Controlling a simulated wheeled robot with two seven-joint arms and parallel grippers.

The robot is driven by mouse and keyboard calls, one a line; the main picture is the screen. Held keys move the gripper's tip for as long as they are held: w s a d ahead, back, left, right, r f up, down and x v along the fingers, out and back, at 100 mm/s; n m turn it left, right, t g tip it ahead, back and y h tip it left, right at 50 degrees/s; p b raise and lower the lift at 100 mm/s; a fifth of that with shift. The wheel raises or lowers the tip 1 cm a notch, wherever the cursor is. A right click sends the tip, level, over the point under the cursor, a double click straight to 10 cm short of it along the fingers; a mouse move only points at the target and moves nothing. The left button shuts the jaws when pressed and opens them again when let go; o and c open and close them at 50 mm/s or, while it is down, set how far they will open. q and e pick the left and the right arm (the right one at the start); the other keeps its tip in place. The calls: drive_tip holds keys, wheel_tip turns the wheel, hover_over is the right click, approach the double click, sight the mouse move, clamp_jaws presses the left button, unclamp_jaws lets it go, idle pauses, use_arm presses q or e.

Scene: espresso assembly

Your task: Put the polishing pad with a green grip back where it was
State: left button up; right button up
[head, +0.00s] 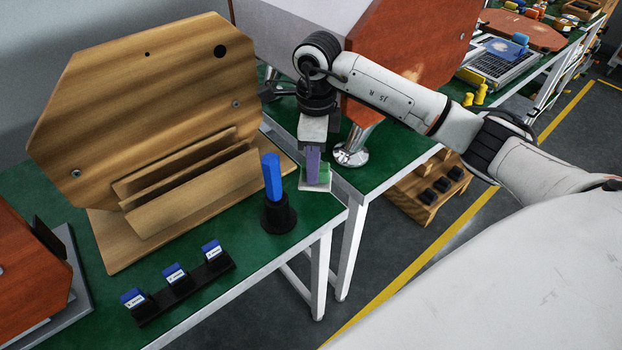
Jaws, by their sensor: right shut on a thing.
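My right gripper (313,164) reaches in from the right, pointing down near the front right corner of the green-topped table. It is shut on the polishing pad with a green grip (324,174). The pad's pale base shows below the fingers, which hide part of the grip. The pad is beside the black holder with the blue tool; I cannot tell whether it touches the table. My left gripper is out of view.
A blue tool (272,176) stands upright in a black holder (279,215), just left of the gripper. A wooden slotted stand (150,120) fills the table's back. A black rack (185,295) with blue-topped blocks lies in front. A wooden crate (412,205) is on the floor.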

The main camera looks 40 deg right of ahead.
drive_tip(key=shift+f, duration=0.8)
wheel_tip(320, 180, down, 4)
drive_tip(key=shift+r, duration=0.25)
drive_tip(key=o, duration=1)
drive_tip(key=shift+a, duration=0.1)
drive_tip(key=shift+c, duration=0.2)
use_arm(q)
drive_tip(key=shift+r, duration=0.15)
use_arm(e)
drive_tip(key=shift+r, duration=0.15)
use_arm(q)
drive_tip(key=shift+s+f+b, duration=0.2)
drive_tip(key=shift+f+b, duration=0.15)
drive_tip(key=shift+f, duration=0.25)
use_arm(e)
wheel_tip(320, 180, up, 12)
drive_tip(key=shift+f, duration=0.1)
drive_tip(key=shift+s, duration=0.1)
